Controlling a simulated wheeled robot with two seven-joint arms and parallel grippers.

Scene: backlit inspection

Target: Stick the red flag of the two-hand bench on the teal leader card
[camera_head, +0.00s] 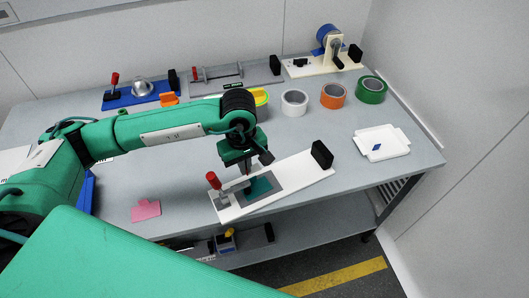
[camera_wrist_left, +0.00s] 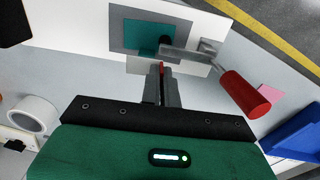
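The white board (camera_head: 305,176) of a bench fixture lies near the table's front edge, with a black block (camera_head: 321,154) at its right end. A teal card (camera_head: 262,186) lies on a grey plate on it; the card also shows in the left wrist view (camera_wrist_left: 142,38). A red-handled clamp (camera_head: 213,180) reaches over the card, and its dark foot appears to rest on it. My left gripper (camera_head: 245,168) is above the card, pointing down. In the left wrist view its fingers (camera_wrist_left: 161,85) are nearly together with a thin red flag (camera_wrist_left: 161,67) between the tips. My right gripper is out of view.
A pink card (camera_head: 146,210) lies at the front left. White (camera_head: 294,102), orange (camera_head: 333,95) and green (camera_head: 371,90) tape rolls stand behind the board. A white tray (camera_head: 394,133) with a blue diamond is at right. Other fixtures line the back.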

